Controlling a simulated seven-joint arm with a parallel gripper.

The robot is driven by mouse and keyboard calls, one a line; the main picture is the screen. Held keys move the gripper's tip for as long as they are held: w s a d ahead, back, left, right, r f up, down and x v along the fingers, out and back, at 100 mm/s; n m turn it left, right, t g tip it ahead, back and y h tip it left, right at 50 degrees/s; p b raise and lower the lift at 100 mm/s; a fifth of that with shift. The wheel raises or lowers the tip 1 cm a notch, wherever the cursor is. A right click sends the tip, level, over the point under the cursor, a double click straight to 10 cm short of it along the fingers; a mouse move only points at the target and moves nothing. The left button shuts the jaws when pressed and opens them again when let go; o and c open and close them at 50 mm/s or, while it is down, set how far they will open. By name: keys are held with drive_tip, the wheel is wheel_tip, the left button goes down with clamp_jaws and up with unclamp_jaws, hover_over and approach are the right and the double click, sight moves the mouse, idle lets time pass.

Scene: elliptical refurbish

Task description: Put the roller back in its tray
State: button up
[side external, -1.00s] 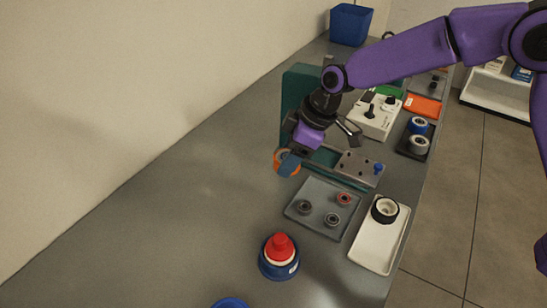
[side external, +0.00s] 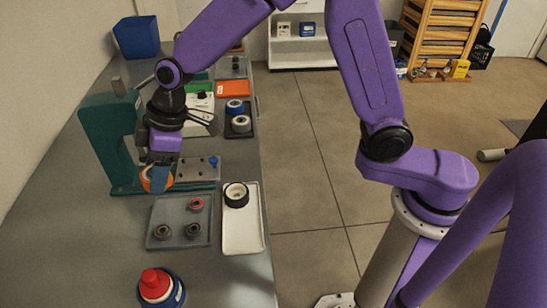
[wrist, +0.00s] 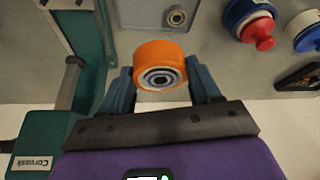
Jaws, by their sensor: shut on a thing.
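An orange roller (side external: 147,184) with a bearing in its centre is held in my gripper (side external: 157,178), beside the green press. In the wrist view the orange roller (wrist: 160,56) sits between the two blue-grey fingers of my gripper (wrist: 160,78), its bearing face toward the camera. A white tray (side external: 242,232) on the right of the bench holds a black-rimmed wheel with a pale centre (side external: 236,190) at its far end; its near part is bare. A small dark tray (side external: 238,132) farther back holds a blue roller and a grey roller.
The green press (side external: 102,140) stands close left of my gripper. A grey tray (side external: 180,222) with several bearings lies in front of it. A metal plate with a blue knob (side external: 202,172) is to the right. A red-and-blue capped container (side external: 158,286) stands nearest. A blue bin (side external: 136,37) is far back.

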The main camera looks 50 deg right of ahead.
drive_tip(key=w+d+m+t, duration=0.1)
drive_tip(key=w+d+m, duration=0.25)
drive_tip(key=d, duration=0.45)
drive_tip(key=s+d+f+m+h, duration=0.1)
drive_tip(key=s+d+m, duration=0.15)
drive_tip(key=d, duration=0.55)
drive_tip(key=s+d+f+m+t+h, duration=0.1)
drive_tip(key=d+m+h, duration=0.15)
drive_tip(key=d, duration=0.55)
drive_tip(key=s+d+f+m+h, duration=0.15)
drive_tip(key=d+m, duration=0.25)
drive_tip(key=d, duration=0.4)
drive_tip(key=n+g+y, duration=0.4)
drive_tip(key=n+g, duration=0.3)
drive_tip(key=n, duration=2)
hover_over(248, 236)
drive_tip(key=w, duration=0.1)
drive_tip(key=shift+d+f, duration=0.2)
drive_tip(key=shift+f, duration=1.7)
drive_tip(key=shift+d+f, duration=0.2)
drive_tip(key=shift+f, duration=1.7)
drive_tip(key=shift+f, duration=0.45)
drive_tip(key=shift+f, duration=0.4)
